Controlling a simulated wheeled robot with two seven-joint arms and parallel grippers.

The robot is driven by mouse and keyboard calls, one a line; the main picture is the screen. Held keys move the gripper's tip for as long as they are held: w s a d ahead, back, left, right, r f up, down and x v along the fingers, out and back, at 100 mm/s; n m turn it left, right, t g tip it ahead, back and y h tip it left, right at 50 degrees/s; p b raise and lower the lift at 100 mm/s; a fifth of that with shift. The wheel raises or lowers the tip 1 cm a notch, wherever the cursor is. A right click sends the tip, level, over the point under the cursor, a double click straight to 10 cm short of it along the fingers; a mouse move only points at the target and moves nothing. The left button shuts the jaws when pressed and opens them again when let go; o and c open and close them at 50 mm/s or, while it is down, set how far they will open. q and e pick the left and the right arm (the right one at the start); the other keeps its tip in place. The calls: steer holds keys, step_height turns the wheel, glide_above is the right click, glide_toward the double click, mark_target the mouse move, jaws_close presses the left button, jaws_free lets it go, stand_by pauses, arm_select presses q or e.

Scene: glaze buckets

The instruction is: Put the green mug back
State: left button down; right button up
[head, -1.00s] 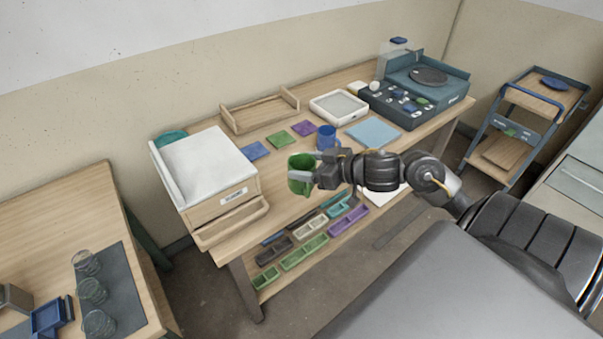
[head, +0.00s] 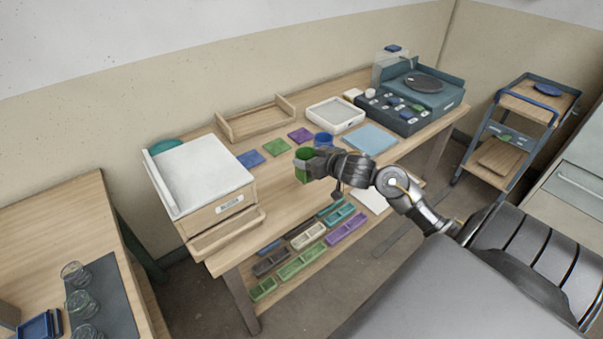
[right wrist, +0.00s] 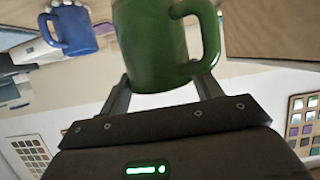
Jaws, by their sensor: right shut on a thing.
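The green mug (head: 301,168) is held in my right gripper (head: 309,164) above the workbench. In the right wrist view the green mug (right wrist: 150,45) sits between the two fingers of the gripper (right wrist: 160,92), with its handle to the right. A green square (head: 277,147) lies flat on the bench between a blue square (head: 250,159) and a purple square (head: 301,135). The blue mug (head: 323,140) stands close behind my right gripper and also shows in the right wrist view (right wrist: 72,32). My left gripper is not seen.
A white-topped drawer box (head: 203,176) stands at the bench's left end. A wooden tray (head: 256,124) is at the back, with a white-rimmed tray (head: 336,114) to its right. A pale blue sheet (head: 371,138) lies on the right. Coloured bins (head: 303,259) sit below the bench top.

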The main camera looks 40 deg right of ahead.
steer(key=w+f, duration=0.1)
steer(key=f, duration=0.1)
steer(key=w+f, duration=0.2)
steer(key=shift+w+a+f, duration=0.1)
steer(key=shift+f, duration=0.05)
steer(key=shift+w+f, duration=0.15)
steer(key=shift+f, duration=1.5)
steer(key=shift+f, duration=0.15)
steer(key=o, duration=1.7)
